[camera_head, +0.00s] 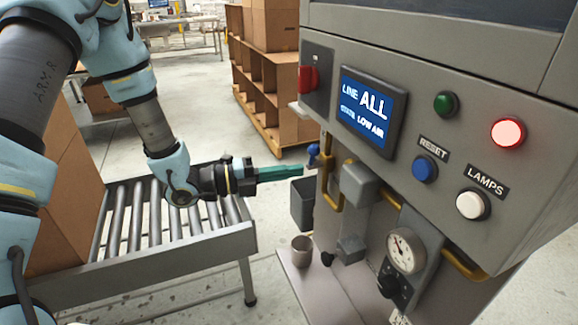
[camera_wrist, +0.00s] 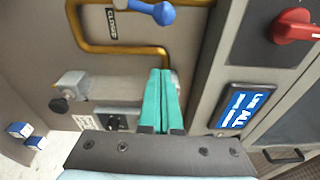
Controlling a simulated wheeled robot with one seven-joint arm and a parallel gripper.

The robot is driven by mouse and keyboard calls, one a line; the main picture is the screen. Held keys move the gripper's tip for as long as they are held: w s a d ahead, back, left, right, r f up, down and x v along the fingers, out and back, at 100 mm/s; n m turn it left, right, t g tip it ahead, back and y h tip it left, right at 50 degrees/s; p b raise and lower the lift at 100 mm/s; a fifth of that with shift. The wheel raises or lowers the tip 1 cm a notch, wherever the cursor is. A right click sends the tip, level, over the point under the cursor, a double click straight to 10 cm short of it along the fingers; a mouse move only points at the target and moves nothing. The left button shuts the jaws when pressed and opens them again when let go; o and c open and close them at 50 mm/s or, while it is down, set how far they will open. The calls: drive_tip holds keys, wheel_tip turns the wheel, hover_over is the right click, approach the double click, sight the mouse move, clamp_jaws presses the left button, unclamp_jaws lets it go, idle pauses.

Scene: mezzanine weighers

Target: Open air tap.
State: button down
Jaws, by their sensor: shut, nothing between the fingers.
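The air tap is a small blue lever (camera_head: 313,152) at the left end of the panel, beside the yellow pipe (camera_head: 329,185). In the wrist view the blue lever (camera_wrist: 152,11) lies at the top edge, next to a plate reading "CLOSED" and above the yellow pipe (camera_wrist: 118,50). My gripper (camera_head: 299,170) has teal fingers, shut and empty. In the head view its tips are just left of and slightly below the lever, and no contact shows. In the wrist view my gripper (camera_wrist: 160,74) points toward the pipe, below the lever.
The screen (camera_head: 367,108) reads "ALL" and "LOW AIR". A red switch (camera_head: 309,80) sits above the tap. A red lamp (camera_head: 508,132) is lit. A pressure gauge (camera_head: 405,250) is lower right. A roller conveyor (camera_head: 150,262) stands below my arm.

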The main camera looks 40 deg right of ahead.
sight(313, 150)
drive_tip(key=d+p, duration=0.1)
drive_tip(key=d, duration=0.1)
drive_tip(key=d+p, duration=0.1)
drive_tip(key=d, duration=0.1)
drive_tip(key=d+p, duration=0.2)
drive_tip(key=d, duration=0.1)
drive_tip(key=shift+w+r, duration=0.15)
drive_tip(key=shift+w, duration=0.2)
drive_tip(key=shift+w+b, duration=0.1)
drive_tip(key=shift+b, duration=0.25)
drive_tip(key=b, duration=0.2)
drive_tip(key=w+n+b, duration=0.1)
drive_tip(key=b, duration=0.1)
drive_tip(key=shift+w+d, duration=0.1)
drive_tip(key=shift+d, duration=0.2)
drive_tip(key=shift+w+r+b, duration=0.15)
drive_tip(key=shift+r+b, duration=0.25)
drive_tip(key=shift+b, duration=0.15)
